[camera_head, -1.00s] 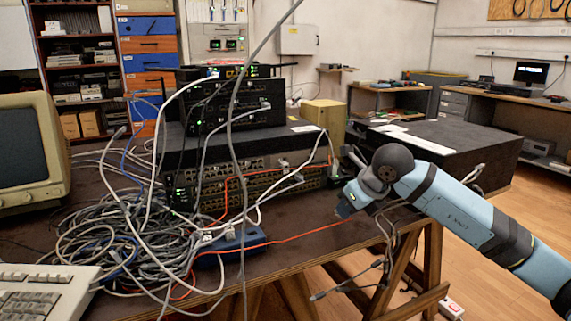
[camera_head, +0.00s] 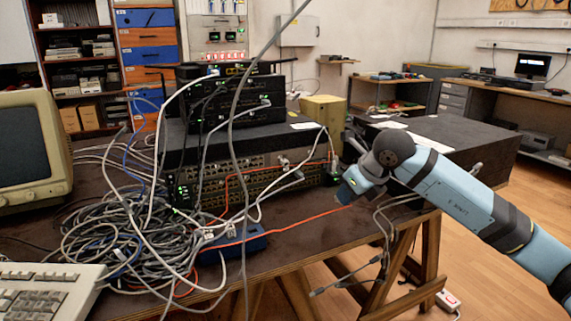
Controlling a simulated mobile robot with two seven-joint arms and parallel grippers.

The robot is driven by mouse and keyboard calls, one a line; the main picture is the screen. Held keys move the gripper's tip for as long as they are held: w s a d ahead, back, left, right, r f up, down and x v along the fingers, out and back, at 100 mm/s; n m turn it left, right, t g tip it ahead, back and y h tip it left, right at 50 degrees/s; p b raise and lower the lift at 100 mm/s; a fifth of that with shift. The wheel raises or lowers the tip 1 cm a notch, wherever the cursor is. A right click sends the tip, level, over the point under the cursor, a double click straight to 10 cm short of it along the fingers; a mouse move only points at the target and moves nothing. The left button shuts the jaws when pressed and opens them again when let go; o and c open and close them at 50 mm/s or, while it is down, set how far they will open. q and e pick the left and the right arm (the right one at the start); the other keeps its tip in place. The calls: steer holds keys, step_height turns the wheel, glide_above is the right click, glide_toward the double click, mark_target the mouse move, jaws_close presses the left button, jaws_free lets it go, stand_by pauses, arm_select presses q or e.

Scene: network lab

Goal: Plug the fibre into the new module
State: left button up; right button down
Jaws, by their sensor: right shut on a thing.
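The orange fibre (camera_head: 300,217) runs from the cable heap across the table to my right gripper (camera_head: 347,194). My right gripper is at the right end of the equipment stack, above the table's right edge. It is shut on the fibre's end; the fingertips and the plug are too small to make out. The lower rack switch (camera_head: 250,183) has rows of ports, and an orange line loops across its front. I cannot tell which port holds the new module. My left gripper is not in view.
A heap of grey cables (camera_head: 125,235) covers the table's left half, with a blue box (camera_head: 240,243) beside it. A grey cable (camera_head: 232,130) hangs across the view in front of the stack. Black boxes (camera_head: 440,140) stand behind my right arm.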

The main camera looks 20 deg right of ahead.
mark_target(285, 163)
steer(key=shift+w+a+r, duration=0.2)
steer(key=shift+w+r, duration=0.05)
arm_select(q)
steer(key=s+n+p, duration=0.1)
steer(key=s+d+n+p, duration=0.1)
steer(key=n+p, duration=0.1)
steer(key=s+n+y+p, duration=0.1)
steer(key=p, duration=0.1)
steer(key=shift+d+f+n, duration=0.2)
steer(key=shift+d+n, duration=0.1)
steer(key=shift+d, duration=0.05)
arm_select(e)
steer(key=w+a+r+m+h, duration=0.1)
steer(key=w+a+r, duration=0.3)
steer(key=w+a, duration=0.4)
steer(key=shift+w+a+m+h, duration=0.15)
steer(key=shift+w+m+h, duration=0.15)
steer(key=shift+w+m, duration=0.75)
arm_select(q)
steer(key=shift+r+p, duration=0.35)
steer(key=shift+p, duration=0.15)
arm_select(e)
steer(key=shift+w+r+n, duration=0.15)
steer(key=shift+w+n, duration=0.1)
steer(key=shift+w, duration=0.05)
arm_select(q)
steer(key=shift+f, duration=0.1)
arm_select(e)
steer(key=shift+w, duration=0.1)
